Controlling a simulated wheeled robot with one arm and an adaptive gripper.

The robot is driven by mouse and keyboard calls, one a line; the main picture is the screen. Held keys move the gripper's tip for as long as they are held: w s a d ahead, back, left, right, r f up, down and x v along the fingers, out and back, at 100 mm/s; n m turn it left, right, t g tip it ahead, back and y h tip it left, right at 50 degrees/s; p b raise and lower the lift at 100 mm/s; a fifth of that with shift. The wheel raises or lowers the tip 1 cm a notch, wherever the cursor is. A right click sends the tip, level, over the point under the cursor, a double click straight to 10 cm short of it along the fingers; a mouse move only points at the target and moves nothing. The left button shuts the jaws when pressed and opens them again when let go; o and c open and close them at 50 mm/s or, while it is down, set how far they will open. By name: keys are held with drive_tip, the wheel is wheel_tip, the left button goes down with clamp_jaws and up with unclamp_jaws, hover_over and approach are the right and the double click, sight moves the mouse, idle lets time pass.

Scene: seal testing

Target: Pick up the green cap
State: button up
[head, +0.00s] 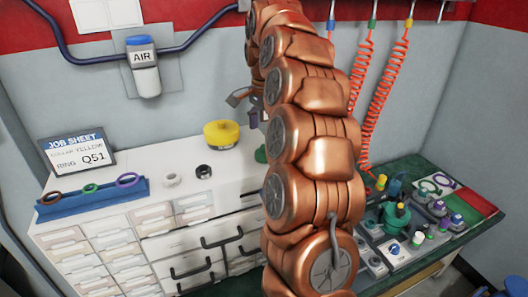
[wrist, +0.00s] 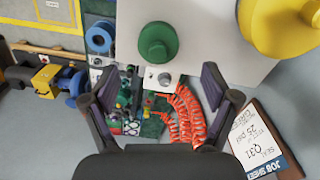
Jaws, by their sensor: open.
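The green cap (wrist: 158,42) is a round, stepped knob shape on the white cabinet top in the wrist view. It lies ahead of my gripper (wrist: 158,78), near the middle between the fingers but beyond their tips. In the head view only a sliver of the green cap (head: 261,154) shows beside my copper arm, which hides the rest. My gripper (head: 245,108) is open and empty there, above the cabinet top and apart from the cap.
A yellow cap (head: 221,134) stands behind two small ring-like parts on the cabinet (head: 150,205). A blue rack (head: 92,200) with rings and a job sheet (head: 78,151) are at left. A green bench with fittings (head: 460,215) and orange coiled hoses (head: 385,90) is at right.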

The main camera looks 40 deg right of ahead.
sight(264, 146)
drive_tip(key=shift+s+a+f+p, duration=0.1)
drive_tip(key=shift+s+f+p, duration=0.05)
drive_tip(key=shift+f+p, duration=1.05)
drive_tip(key=shift+f, duration=1.4)
drive_tip(key=c, duration=1)
